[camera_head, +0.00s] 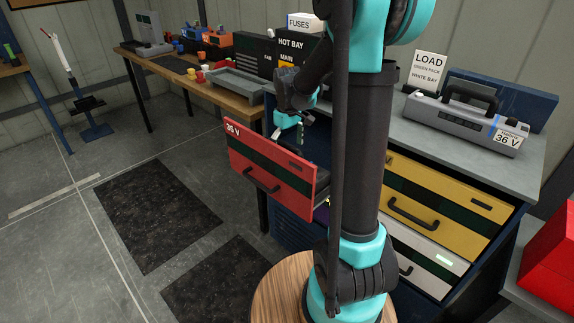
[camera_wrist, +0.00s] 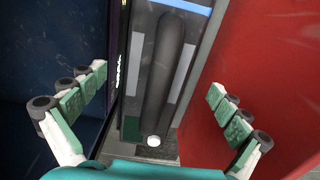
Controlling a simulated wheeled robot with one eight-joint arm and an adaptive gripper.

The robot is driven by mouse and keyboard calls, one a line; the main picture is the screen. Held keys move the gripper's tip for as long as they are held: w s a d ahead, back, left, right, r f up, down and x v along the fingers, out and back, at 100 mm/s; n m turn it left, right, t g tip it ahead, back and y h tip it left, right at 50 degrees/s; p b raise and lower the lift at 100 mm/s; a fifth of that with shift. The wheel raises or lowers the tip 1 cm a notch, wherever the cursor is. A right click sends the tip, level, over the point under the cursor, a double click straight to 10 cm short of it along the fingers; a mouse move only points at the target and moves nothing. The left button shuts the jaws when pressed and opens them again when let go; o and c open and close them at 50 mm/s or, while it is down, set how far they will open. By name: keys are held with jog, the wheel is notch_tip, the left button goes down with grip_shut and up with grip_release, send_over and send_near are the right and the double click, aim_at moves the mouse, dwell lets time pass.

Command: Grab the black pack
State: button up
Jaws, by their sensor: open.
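A pack with a long black handle (camera_wrist: 168,75) lies in the open red drawer (camera_head: 265,165), seen close up in the wrist view. Its body (camera_wrist: 133,75) is dark with grey patches and a blue strip at the top. My gripper (camera_wrist: 158,88) is open, with one finger on each side of the handle and gaps on both sides. I cannot tell how far the fingertips stand above the pack. In the head view my gripper (camera_head: 303,125) is over the drawer, and the pack is mostly hidden by the drawer front and my arm.
The red drawer wall (camera_wrist: 265,70) is close to the right finger, and a dark blue wall (camera_wrist: 50,50) is at the left. A grey 36 V pack (camera_head: 465,122) stands on the cabinet top (camera_head: 425,165). Yellow (camera_head: 440,205) and white (camera_head: 425,250) drawers are shut.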

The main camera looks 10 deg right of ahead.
jog(key=shift+w+f, duration=0.15)
jog(key=shift+f, duration=1.25)
jog(key=shift+w+f, duration=0.1)
jog(key=shift+f, duration=1.25)
jog(key=c, duration=2)
jog(key=shift+r, duration=0.1)
